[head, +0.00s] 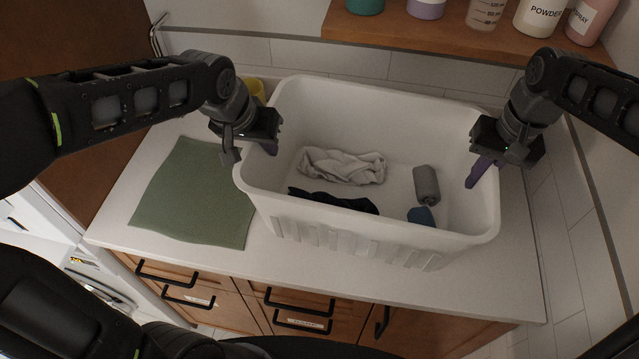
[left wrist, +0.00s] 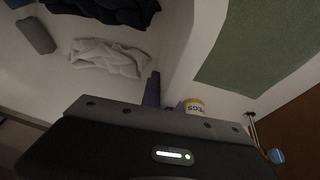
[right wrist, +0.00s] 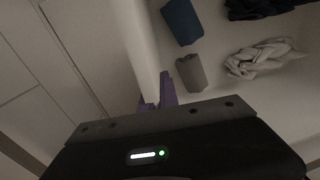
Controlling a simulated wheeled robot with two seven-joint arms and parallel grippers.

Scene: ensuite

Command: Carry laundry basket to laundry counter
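The white laundry basket (head: 340,228) stands on the pale laundry counter (head: 190,262). It holds a light grey cloth (head: 342,167), a dark cloth (head: 335,201), a grey roll (head: 427,185) and a blue item (head: 421,216). My left gripper (head: 256,150) is at the basket's left end, shut on its wall, with one purple finger inside. My right gripper (head: 484,168) is shut on the right end wall, with a purple finger inside. Both wrist views show purple fingers close on either side of the wall; their outer fingers are partly hidden.
A green mat (head: 195,195) lies on the counter left of the basket. A yellow-topped container (head: 254,88) stands behind its left end and shows in the left wrist view (left wrist: 194,106). A wooden shelf (head: 420,34) with several bottles is above the back. Drawers (head: 215,300) are below.

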